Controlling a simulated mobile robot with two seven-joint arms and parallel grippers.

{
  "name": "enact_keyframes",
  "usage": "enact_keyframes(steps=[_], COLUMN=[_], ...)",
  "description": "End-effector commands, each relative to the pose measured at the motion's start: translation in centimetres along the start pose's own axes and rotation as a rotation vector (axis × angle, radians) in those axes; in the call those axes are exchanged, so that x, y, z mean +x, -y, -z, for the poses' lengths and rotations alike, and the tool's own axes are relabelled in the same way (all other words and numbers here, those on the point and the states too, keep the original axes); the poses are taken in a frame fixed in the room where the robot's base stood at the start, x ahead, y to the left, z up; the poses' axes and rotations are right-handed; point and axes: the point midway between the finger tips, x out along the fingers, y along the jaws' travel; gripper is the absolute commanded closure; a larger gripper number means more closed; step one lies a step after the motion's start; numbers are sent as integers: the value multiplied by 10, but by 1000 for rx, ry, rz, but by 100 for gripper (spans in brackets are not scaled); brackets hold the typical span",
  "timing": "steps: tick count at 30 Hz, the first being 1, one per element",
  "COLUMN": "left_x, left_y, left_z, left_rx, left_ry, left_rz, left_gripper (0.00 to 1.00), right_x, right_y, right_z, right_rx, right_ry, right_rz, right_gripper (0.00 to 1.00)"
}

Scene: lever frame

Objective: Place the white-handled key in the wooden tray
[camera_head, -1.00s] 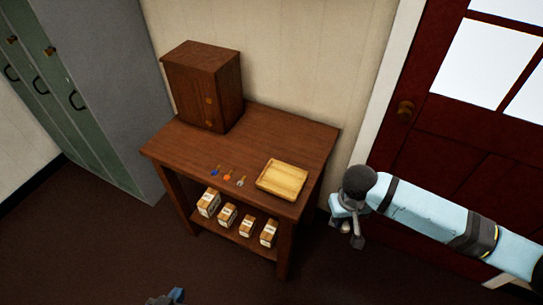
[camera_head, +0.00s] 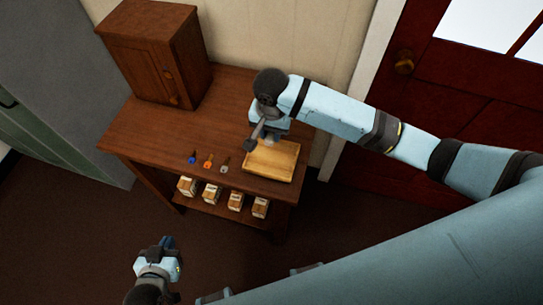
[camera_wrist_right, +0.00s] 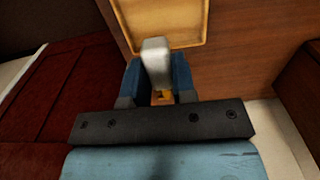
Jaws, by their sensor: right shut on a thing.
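The wooden tray (camera_head: 281,160) is a shallow, light yellow-brown tray on the right part of the table. My right gripper (camera_head: 268,136) is over its back left part. In the right wrist view, my right gripper (camera_wrist_right: 156,78) is shut on the white-handled key (camera_wrist_right: 155,55). Its pale handle stands between the blue fingers, with a brass-coloured part lower down. The tray's edge (camera_wrist_right: 180,47) shows beyond the fingers. Whether the key touches the tray is unclear. My left gripper (camera_head: 168,243) is low at the front, away from the table; its opening is unclear.
Left of the tray lie a blue-handled key (camera_head: 192,159), an orange-handled key (camera_head: 207,163) and a greyish-handled key (camera_head: 223,168). A wooden cabinet (camera_head: 155,55) stands at the table's back left. Several small boxes (camera_head: 211,194) sit on the lower shelf (camera_head: 248,214).

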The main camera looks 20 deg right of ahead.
Motion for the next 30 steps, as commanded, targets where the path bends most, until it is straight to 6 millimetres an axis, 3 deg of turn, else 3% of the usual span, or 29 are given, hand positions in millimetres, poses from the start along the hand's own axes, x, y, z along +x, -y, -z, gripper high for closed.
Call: enact_keyframes(steps=[3, 9, 17, 24, 30], left_x=[0, 1, 2, 2, 2], left_y=[1, 4, 4, 4, 4], left_z=[1, 3, 4, 3, 3], left_rx=[1, 2, 3, 3, 3], left_ry=[-2, -7, -8, -8, -8], left_rz=[1, 6, 6, 6, 6], left_gripper=[100, 100, 100, 100, 100], right_x=[34, 77, 97, 131, 134], right_y=[-1, -1, 0, 0, 0], right_z=[0, 0, 0, 0, 0], right_rx=[1, 0, -1, -2, -2], right_ry=[0, -1, -1, -1, -2], right_rz=[-4, -2, 1, 0, 2], right_gripper=[99, 99, 99, 99, 99])
